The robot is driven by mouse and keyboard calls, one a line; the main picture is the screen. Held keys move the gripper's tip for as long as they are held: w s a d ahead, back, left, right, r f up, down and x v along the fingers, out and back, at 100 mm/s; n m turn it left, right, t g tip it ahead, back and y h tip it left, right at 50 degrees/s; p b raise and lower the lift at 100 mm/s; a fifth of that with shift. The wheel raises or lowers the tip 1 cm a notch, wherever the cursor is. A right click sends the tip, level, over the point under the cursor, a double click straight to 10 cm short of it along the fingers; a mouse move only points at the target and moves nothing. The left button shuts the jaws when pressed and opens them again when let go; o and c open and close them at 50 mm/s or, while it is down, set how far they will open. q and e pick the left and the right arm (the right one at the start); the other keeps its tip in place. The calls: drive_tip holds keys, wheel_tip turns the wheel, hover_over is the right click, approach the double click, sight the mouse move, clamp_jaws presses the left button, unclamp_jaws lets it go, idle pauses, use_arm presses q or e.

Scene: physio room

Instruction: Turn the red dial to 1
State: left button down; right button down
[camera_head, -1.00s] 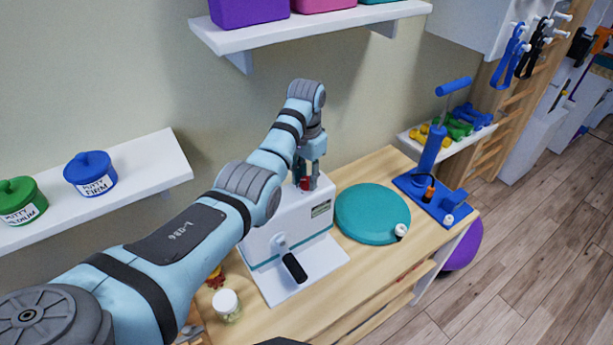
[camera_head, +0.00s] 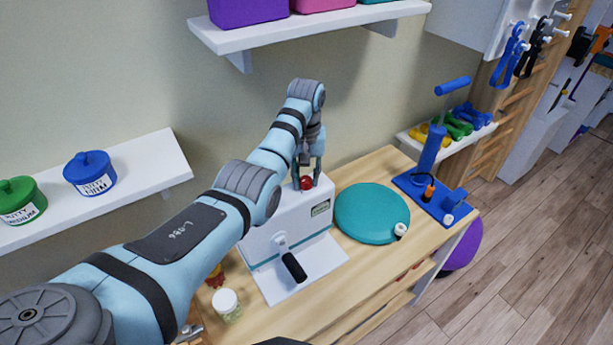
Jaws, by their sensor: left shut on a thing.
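The red dial (camera_head: 307,183) sits on top of the white box-shaped machine (camera_head: 290,222) on the wooden table. My left gripper (camera_head: 307,179) reaches down from above and is shut on the red dial, with its fingers on either side. The dial's numbers and pointer are too small or hidden to read. The machine has a small green label and a lever with a black handle (camera_head: 294,267) on its front. My right gripper is not in view.
A teal disc (camera_head: 372,213) lies right of the machine, and a blue device (camera_head: 430,185) stands beyond it. A white-lidded jar (camera_head: 226,304) is at front left. Shelves with putty tubs (camera_head: 90,174) and boxes are on the wall.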

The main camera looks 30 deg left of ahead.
sight(305, 178)
use_arm(q)
drive_tip(key=shift+n, duration=2)
drive_tip(key=c, duration=1.3)
unclamp_jaws()
drive_tip(key=shift+a, duration=0.1)
wheel_tip(305, 178, up, 8)
drive_tip(key=shift+w+f, duration=0.1)
drive_tip(key=shift+f, duration=0.15)
